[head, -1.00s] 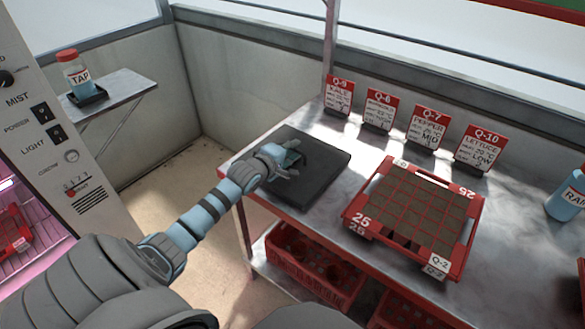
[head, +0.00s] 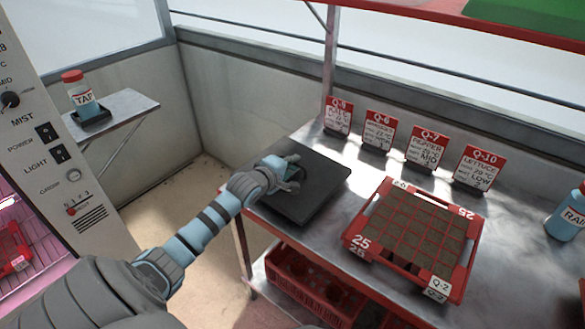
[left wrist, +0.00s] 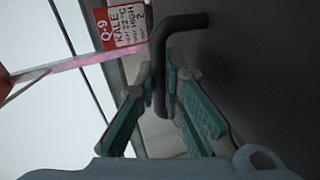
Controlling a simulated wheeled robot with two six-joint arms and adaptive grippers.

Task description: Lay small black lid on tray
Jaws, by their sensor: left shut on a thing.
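The small black lid (head: 318,192) is a dark flat square lying on the metal bench, left of the red tray. My left gripper (head: 289,174) is over the lid's left part. In the left wrist view the gripper (left wrist: 165,108) is shut on the lid's bent black handle (left wrist: 178,26), which stands between its teal pads. The lid's dark face (left wrist: 262,70) fills the right of that view. The red tray (head: 353,228), marked 25 and Q-2, holds brown soil cells and is uncovered. My right gripper is not in view.
Label cards, including a Q-9 card (head: 338,116), stand along the back of the bench. A blue bottle (head: 566,218) is at the right. Red crates (head: 305,290) sit below. A strip of bare bench (head: 347,204) separates lid and tray.

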